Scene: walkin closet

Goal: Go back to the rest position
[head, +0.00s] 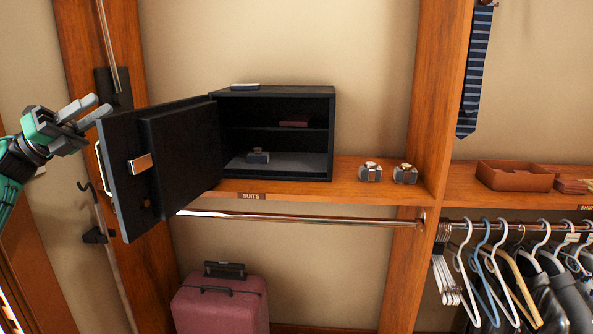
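My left gripper (94,109) is at the left of the head view, near the upper outer edge of the safe's open door (182,150). Its two grey fingers stand apart with nothing between them. The black safe (328,130) sits on the wooden shelf, and its door is swung wide toward the left. The door has a pale handle (101,170) at its outer edge, below my gripper. Inside the safe, a small dark box (258,156) is on the floor and a dark red item (294,124) lies on the inner shelf. My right gripper is out of view.
Two small metallic watch-like items (371,172) (405,174) stand on the shelf (340,190) right of the safe. A thin item (245,87) lies on the safe. A brown tray (515,176) is farther right. Below are a clothes rail (300,217), a red suitcase (220,303) and hangers (487,270).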

